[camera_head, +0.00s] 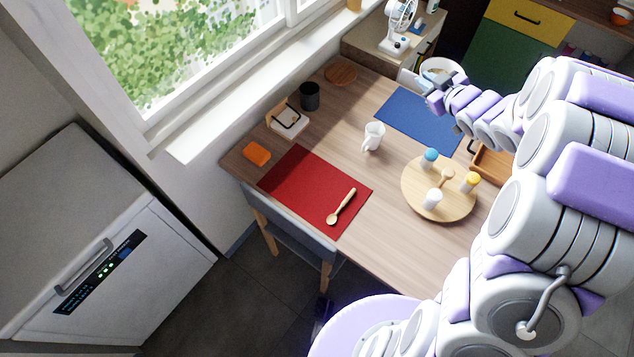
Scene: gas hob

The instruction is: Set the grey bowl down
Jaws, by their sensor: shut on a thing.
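The grey bowl (440,64) shows as a pale rim near the top of the view, at the far end of the table, past the blue mat (418,121). My gripper (434,90) is shut on the bowl at its near side. My gripper and wrist hide much of the bowl's lower part. I cannot tell whether its base touches anything. Something pale or yellowish shows inside the rim, too small to make out.
A wooden table (410,215) bears a red mat (310,190) with a wooden spoon (341,207), a white mug (373,136), a dark cup (309,96) and a round board (408,190) with several shakers. The blue mat looks bare.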

